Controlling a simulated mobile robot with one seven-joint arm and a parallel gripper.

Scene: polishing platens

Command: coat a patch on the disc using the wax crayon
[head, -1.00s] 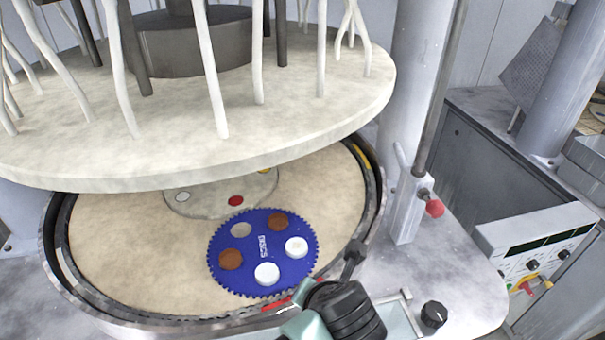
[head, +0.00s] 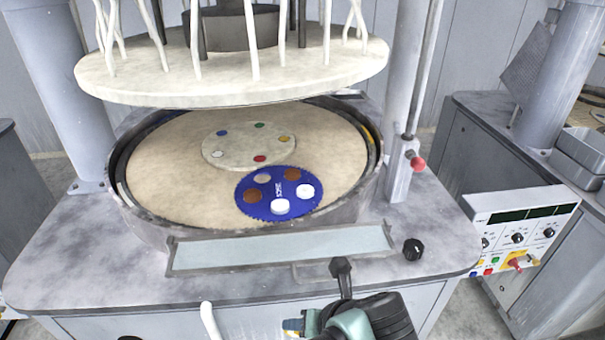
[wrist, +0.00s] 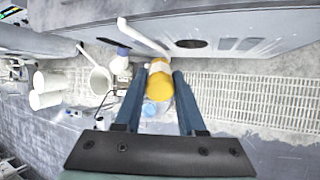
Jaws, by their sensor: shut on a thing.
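A blue toothed disc (head: 259,212) with brown and white round pieces lies on the large beige platen (head: 160,160), toward its front right. A smaller pale disc (head: 240,148) with coloured dots sits at the platen's centre. My gripper (head: 295,327) is low in the head view, in front of the machine and away from the discs. In the wrist view, my gripper (wrist: 156,78) is shut on a yellow cylinder with a pale band, which looks like the wax crayon (wrist: 160,88). The crayon's far end is not clearly seen.
A pale upper plate (head: 230,85) with several white rods hangs above the platen. A raised rim (head: 150,232) and a tray (head: 280,248) lie between my gripper and the discs. A column with a red knob (head: 417,163) and a control box (head: 520,232) stand at right.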

